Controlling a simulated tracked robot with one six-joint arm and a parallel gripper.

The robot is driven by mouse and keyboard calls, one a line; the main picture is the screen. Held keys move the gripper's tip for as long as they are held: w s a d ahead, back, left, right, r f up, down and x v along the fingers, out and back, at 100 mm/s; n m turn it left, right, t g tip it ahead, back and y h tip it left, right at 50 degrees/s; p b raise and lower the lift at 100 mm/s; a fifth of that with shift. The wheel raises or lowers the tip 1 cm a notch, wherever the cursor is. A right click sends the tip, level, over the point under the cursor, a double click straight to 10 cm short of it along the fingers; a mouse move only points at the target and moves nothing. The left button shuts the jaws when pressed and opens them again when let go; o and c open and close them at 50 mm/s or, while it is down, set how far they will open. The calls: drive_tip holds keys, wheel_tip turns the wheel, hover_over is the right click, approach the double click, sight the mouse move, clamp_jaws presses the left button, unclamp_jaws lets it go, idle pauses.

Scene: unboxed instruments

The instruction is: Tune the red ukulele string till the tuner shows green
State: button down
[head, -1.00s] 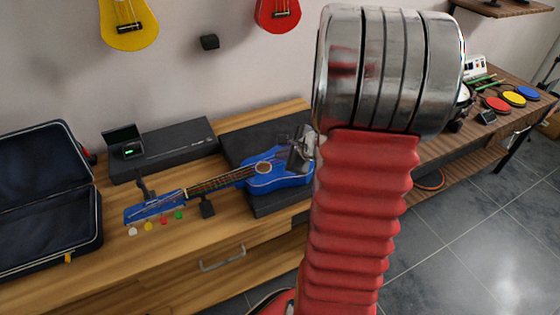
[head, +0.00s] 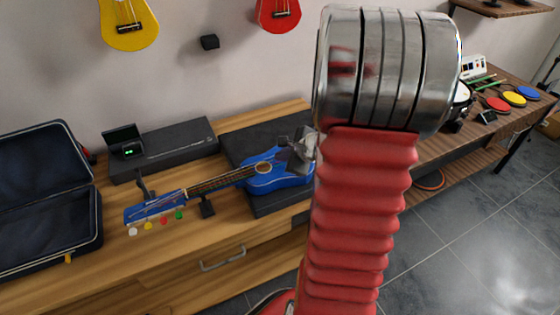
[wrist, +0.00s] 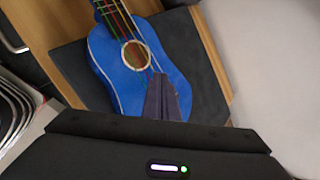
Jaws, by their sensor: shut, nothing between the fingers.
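The blue ukulele (head: 275,176) lies with its body on a dark mat and its neck pointing left. In the wrist view (wrist: 112,62) its coloured strings run past the sound hole; the red string's exact course is too small to be sure of. The tuner (head: 127,150) on the black case behind shows small green lights. My gripper (wrist: 161,78) is shut and empty over the body, near the sound hole. Whether it touches a string cannot be told.
An open dark case (head: 45,200) stands left. The long black box (head: 165,148) lies behind the neck. A small black stand (head: 207,207) is by the neck. Yellow (head: 128,22) and red (head: 277,12) ukuleles hang on the wall. Bare wood lies in front of the ukulele.

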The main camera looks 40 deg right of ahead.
drive_tip(key=shift+r, duration=0.7)
wheel_tip(320, 180, up, 5)
idle(0.9)
drive_tip(key=c, duration=2.5)
unclamp_jaws()
drive_tip(key=shift+c, duration=0.2)
